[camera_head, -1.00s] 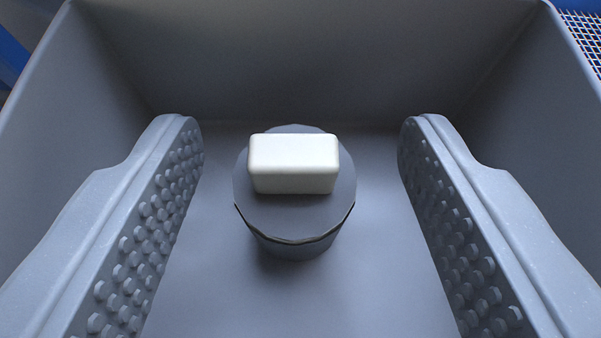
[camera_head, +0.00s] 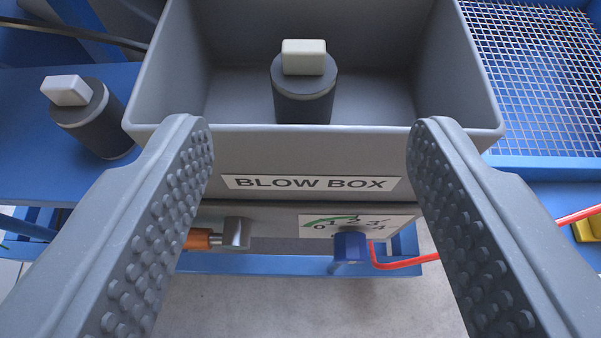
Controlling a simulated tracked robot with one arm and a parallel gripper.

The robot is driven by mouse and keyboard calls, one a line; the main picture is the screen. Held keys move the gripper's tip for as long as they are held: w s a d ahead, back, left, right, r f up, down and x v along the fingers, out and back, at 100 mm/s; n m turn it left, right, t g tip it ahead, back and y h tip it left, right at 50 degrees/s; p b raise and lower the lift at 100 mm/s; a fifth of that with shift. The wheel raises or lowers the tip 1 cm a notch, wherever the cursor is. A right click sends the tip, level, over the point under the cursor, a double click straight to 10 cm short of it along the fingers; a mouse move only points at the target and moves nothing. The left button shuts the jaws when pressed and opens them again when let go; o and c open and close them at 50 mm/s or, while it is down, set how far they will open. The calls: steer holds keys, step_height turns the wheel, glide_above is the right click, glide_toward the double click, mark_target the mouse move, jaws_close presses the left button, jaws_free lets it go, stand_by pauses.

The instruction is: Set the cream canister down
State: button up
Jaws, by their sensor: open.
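A second dark canister with a paler, whitish handle (camera_head: 97,122) stands on the blue surface to the left of the box. My gripper (camera_head: 310,135) is open and empty, its studded fingers wide apart in front of the box. Neither finger touches a canister.
Below the BLOW BOX label are a blue knob (camera_head: 350,247) on a numbered dial, an orange fitting (camera_head: 197,239) and a red hose (camera_head: 405,264). A metal mesh (camera_head: 535,75) lies right of the box. Floor shows below.

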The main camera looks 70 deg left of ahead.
steer(key=shift+v, duration=1.1)
steer(key=w+d+r+m+t+h, duration=0.1)
steer(key=w+d+r+t+h, duration=0.1)
steer(key=w+d+r+t, duration=0.45)
steer(key=w+d+r+m+t+h, duration=0.1)
steer(key=w+d+r+m+h, duration=0.2)
steer(key=r, duration=0.7)
steer(key=d+r+m+t+h, duration=0.35)
steer(key=d+r, duration=0.75)
steer(key=r, duration=0.5)
steer(key=s+d+r+m+h, duration=0.1)
steer(key=s+d+r+m, duration=0.2)
steer(key=s+r, duration=0.6)
steer(key=s+d+r+m+h, duration=0.2)
steer(key=s+d+r+m, duration=0.1)
steer(key=s+r, duration=0.7)
steer(key=shift+s+d, duration=0.2)
steer(key=shift+d, duration=0.65)
